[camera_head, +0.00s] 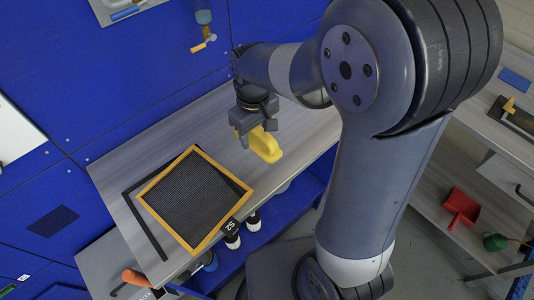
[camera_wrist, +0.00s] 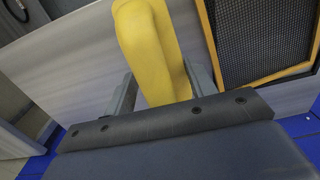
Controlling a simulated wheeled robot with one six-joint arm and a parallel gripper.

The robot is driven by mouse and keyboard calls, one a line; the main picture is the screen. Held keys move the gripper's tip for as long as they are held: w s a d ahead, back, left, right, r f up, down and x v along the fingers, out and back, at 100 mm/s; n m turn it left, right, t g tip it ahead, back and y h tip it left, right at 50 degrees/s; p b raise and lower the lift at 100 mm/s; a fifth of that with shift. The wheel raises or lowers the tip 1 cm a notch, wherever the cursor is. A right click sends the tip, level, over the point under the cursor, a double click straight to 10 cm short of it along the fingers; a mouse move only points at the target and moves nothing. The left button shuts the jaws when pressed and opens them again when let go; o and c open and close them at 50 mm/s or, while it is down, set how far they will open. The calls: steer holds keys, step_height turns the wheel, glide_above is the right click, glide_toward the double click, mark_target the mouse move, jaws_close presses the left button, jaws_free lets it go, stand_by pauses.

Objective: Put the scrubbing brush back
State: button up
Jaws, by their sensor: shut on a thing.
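My gripper (camera_head: 250,124) is shut on a yellow thing (camera_head: 264,145), which I take to be the scrubbing brush; no bristles show. It is held over the grey table (camera_head: 215,118), near its right part, and seems to be above the surface. Where the brush belongs cannot be told from these views.
A mesh screen in an orange-yellow frame (camera_head: 193,199) lies on the table over a black frame (camera_head: 147,228). A blue panel wall (camera_head: 130,75) stands behind. Shelves at right hold a red dustpan (camera_head: 461,208).

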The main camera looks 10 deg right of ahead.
step_height(320, 180, down, 9)
steer(key=shift+r, duration=0.2)
stand_by(0.3)
steer(key=shift+f, duration=0.2)
steer(key=o, duration=1.4)
steer(key=shift+c, duration=0.2)
steer(key=shift+r, duration=0.15)
step_height(320, 180, up, 12)
steer(key=shift+r, duration=0.1)
